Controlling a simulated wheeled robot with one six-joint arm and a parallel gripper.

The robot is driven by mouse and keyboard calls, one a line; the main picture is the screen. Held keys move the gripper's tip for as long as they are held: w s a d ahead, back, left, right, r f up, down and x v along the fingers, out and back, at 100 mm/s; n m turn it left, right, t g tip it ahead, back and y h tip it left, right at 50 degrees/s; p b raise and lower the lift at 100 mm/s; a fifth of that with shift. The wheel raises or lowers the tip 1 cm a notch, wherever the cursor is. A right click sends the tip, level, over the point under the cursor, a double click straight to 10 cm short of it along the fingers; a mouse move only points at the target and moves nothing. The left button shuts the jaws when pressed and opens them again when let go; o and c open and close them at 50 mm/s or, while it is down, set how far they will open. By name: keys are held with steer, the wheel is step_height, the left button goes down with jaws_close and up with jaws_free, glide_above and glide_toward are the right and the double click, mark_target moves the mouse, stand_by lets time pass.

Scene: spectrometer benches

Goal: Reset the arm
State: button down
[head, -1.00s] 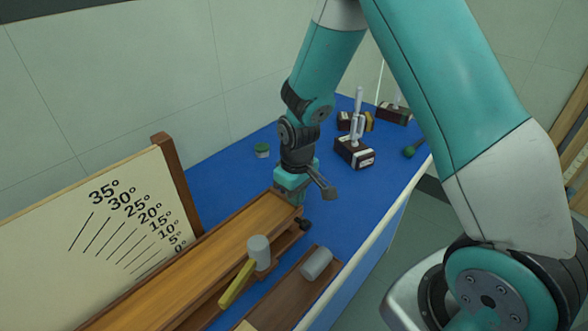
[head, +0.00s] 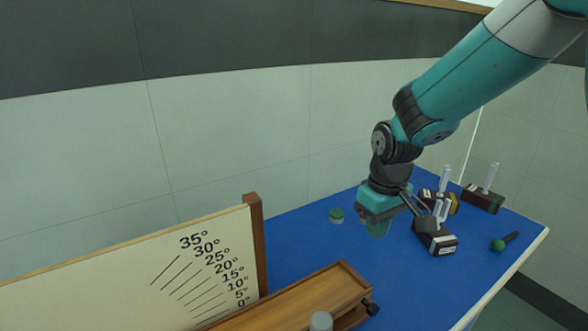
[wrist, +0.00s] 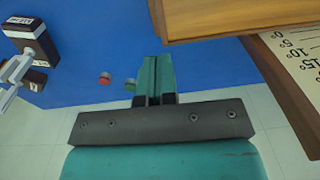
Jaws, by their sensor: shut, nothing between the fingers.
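My gripper (head: 377,231) hangs at the end of my teal arm over the blue bench top (head: 300,245), just beyond the far end of the wooden ramp (head: 300,301). Its fingers are shut with nothing between them. In the wrist view the teal fingers (wrist: 157,75) are together, beside a wooden edge (wrist: 215,18). In the head view the gripper is apart from the ramp. The arm is bent, with its upper part running out of the picture at the top right.
An angle board (head: 130,275) stands at the left. A small green-topped pot (head: 337,216) is behind the gripper. Dark boxes with white levers (head: 434,238) (head: 483,198) and a green-ended tool (head: 498,244) lie to the right. A grey cylinder (head: 321,321) is at the bottom edge.

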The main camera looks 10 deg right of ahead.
steer(key=s+a+r+n+y, duration=0.1)
steer(key=s+a+r, duration=0.2)
steer(key=s, duration=0.4)
steer(key=s+a+r+n+y, duration=0.1)
steer(key=s+a+r, duration=0.3)
steer(key=s, duration=0.2)
steer(key=s+a+r+n+y, duration=0.1)
steer(key=s+a+r, duration=0.2)
steer(key=s, duration=0.4)
steer(key=shift+s+a+r+y, duration=0.35)
steer(key=shift+a+r+y, duration=0.05)
stand_by(0.4)
